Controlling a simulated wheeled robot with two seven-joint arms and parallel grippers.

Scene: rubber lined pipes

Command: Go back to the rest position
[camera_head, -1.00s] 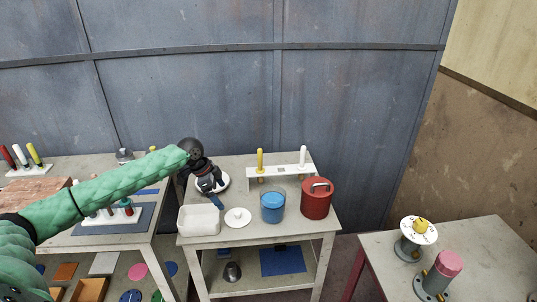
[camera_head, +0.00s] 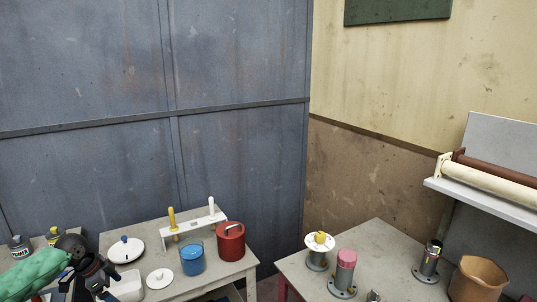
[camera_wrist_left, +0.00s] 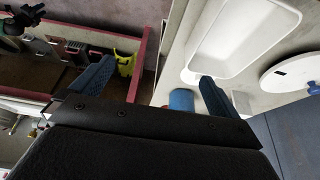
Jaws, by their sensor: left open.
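My left arm with its green sleeve comes in from the lower left in the head view. My left gripper (camera_head: 88,291) is at the bottom left, by the near left corner of the small table, partly cut off by the frame edge. In the left wrist view its two blue fingers (camera_wrist_left: 152,85) are wide apart with nothing between them. A white tray (camera_wrist_left: 235,40) lies beyond the right finger; it also shows beside the gripper in the head view (camera_head: 128,287). My right gripper is not in view.
The small table (camera_head: 225,270) holds a blue container (camera_head: 192,259), a red lidded pot (camera_head: 231,241), a white lid (camera_head: 160,278) and a rack with handles (camera_head: 193,231). The right table (camera_head: 385,252) holds flanged pipes (camera_head: 343,274) and a brown bucket (camera_head: 478,279). A wall shelf (camera_head: 490,183) holds rolls.

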